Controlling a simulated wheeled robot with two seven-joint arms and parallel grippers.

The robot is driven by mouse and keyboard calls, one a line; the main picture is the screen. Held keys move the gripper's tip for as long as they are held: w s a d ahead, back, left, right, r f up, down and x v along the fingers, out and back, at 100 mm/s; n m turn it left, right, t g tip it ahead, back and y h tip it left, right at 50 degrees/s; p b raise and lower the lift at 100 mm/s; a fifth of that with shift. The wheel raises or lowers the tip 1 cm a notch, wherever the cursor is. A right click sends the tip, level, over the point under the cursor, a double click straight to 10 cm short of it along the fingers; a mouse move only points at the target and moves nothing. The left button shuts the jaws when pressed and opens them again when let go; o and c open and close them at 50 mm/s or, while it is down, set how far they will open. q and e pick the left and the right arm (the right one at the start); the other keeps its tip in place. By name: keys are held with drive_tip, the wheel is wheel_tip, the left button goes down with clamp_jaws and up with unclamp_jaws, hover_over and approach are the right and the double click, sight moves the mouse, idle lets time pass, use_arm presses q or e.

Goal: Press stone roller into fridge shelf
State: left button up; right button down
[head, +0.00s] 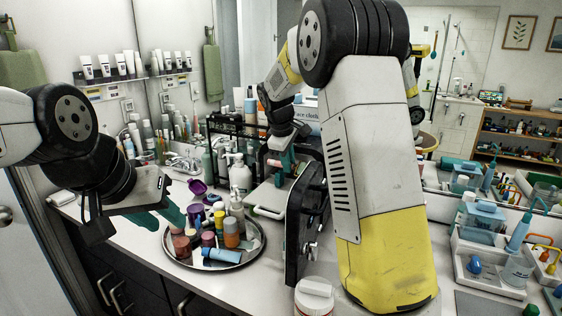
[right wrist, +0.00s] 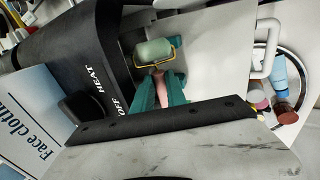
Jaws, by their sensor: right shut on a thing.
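The stone roller has a pale green stone (right wrist: 154,52) in a gold frame and a pink handle (right wrist: 160,88). My right gripper (right wrist: 160,93) is shut on the handle, with its teal fingers on either side. In the head view, my right gripper (head: 283,158) is above the counter, the handle showing beside it and the stone unclear. A pale panel with a white handle (head: 268,212), apparently the fridge door, is below it. A dark panel lettered OFF HEAT (right wrist: 95,85) is beside the roller. The shelf cannot be made out. My left gripper (head: 165,214) is open and empty.
A round metal tray (head: 190,264) with several jars and bottles is near my left gripper. White pump bottles (head: 240,177) stand behind it. A white-lidded jar (head: 314,296) is at the front edge. A face cloth box (right wrist: 35,125) lies left in the wrist view.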

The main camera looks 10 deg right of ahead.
drive_tip(key=shift+f, duration=1.85)
idle(1.1)
drive_tip(key=shift+s+f+t, duration=0.1)
drive_tip(key=shift+t, duration=0.3)
drive_tip(key=shift+h, duration=0.3)
drive_tip(key=shift+s+t, duration=0.15)
drive_tip(key=shift+t, duration=0.25)
drive_tip(key=shift+f, duration=0.25)
drive_tip(key=c, duration=1.3)
unclamp_jaws()
drive_tip(key=shift+o, duration=0.2)
drive_tip(key=shift+r, duration=0.1)
